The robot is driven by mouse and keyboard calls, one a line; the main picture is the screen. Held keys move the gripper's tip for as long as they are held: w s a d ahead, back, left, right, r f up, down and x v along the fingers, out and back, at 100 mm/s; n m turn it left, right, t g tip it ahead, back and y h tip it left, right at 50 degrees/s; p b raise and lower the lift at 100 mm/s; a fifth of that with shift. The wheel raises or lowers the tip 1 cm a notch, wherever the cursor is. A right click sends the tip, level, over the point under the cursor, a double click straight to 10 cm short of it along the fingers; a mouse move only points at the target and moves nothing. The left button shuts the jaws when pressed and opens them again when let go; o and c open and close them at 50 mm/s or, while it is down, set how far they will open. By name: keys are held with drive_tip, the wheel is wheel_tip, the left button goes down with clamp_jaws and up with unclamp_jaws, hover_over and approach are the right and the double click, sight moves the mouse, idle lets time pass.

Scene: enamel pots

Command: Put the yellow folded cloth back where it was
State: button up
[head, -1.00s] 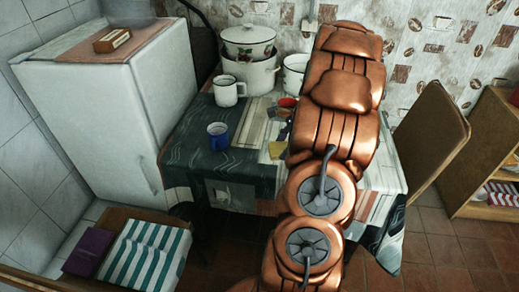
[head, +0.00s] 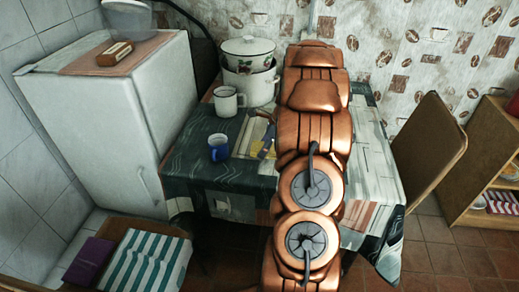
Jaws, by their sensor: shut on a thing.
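The yellow folded cloth (head: 257,146) shows as a small yellow patch over the patterned tablecloth, right of the blue mug. My gripper (head: 266,144) is at the cloth, shut on it; only a dark part of it shows beside my copper arm. The arm hides the rest of the gripper and perhaps part of the cloth. I cannot tell whether the cloth touches the table or is held just above it.
On the table (head: 225,178) stand a blue mug (head: 218,149), a white mug (head: 227,102) and stacked enamel pots (head: 248,82). A striped cloth (head: 145,262) lies front left. The table's right part looks clear.

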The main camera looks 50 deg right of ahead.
drive_tip(key=shift+w+a+f, duration=0.1)
drive_tip(key=shift+w, duration=1.05)
drive_tip(key=shift+f+p, duration=0.55)
drive_tip(key=shift+f, duration=1.15)
drive_tip(key=shift+f, duration=0.1)
drive_tip(key=o, duration=1.3)
